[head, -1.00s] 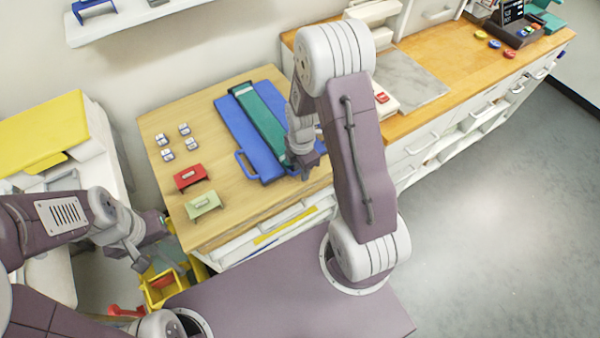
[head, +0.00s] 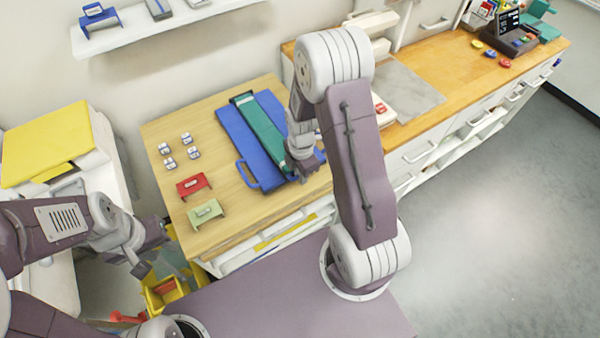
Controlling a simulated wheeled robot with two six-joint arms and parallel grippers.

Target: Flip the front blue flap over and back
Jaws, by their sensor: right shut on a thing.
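A flat blue piece (head: 236,137) lies on the wooden table, with a blue loop handle (head: 246,180) at its near left corner. A long teal strip (head: 258,129) lies lengthwise over it. Blue also shows to the right of the strip (head: 272,108). My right gripper (head: 306,172) is low at the near right edge of the blue piece, shut on what looks like its blue flap. The gripper and arm hide the held part and the far right edge. My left gripper (head: 152,250) hangs left of the table, away from the blue piece; its jaw opening is unclear.
A red stand (head: 193,185), a pale green stand (head: 205,213) and several small white-and-dark items (head: 187,138) sit left of the blue piece. A yellow bin (head: 160,293) is below my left gripper. A counter with a grey slab (head: 405,92) stands right.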

